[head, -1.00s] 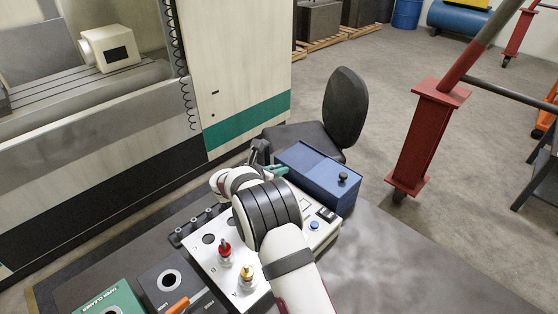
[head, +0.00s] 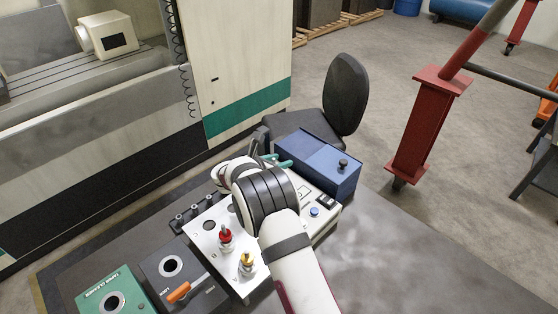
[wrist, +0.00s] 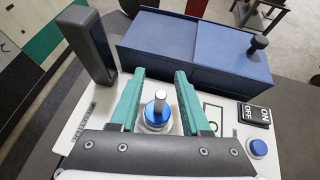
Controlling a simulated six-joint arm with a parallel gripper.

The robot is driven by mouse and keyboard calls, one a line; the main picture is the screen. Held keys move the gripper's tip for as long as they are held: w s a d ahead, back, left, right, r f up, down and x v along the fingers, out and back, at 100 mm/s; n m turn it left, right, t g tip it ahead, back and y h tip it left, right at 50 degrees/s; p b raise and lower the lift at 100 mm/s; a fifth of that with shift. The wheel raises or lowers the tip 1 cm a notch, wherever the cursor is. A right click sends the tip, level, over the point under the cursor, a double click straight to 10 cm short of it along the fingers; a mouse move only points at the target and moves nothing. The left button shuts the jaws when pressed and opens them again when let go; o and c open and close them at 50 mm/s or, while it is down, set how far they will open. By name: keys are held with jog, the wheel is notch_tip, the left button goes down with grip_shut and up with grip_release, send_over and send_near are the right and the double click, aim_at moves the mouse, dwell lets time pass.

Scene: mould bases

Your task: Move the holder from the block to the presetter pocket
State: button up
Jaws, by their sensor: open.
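A holder with a blue collar and a silver shank (wrist: 158,107) stands upright on a white surface in the wrist view. My gripper (wrist: 160,75) is open, with one green finger on each side of the holder; I cannot tell whether either finger touches it. The white presetter panel (wrist: 229,112) carries the ON/OFF switch and a blue button. In the head view my arm hides the holder, and only bits of the green fingers show. The block (head: 207,245) holds a red-topped holder (head: 226,238) and a yellow-topped holder (head: 247,264), and has open holes.
A dark upright post (wrist: 92,48) stands just left of the fingers. A blue box with a black knob (wrist: 195,48) lies right beyond them. A dark box with an orange lever (head: 180,291) and a green taper cleaner (head: 112,300) stand at front left. The right tabletop is clear.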

jog(key=v, duration=1.5)
jog(key=shift+s+a+r, duration=0.2)
jog(key=shift+s+r, duration=0.05)
jog(key=shift+s, duration=0.05)
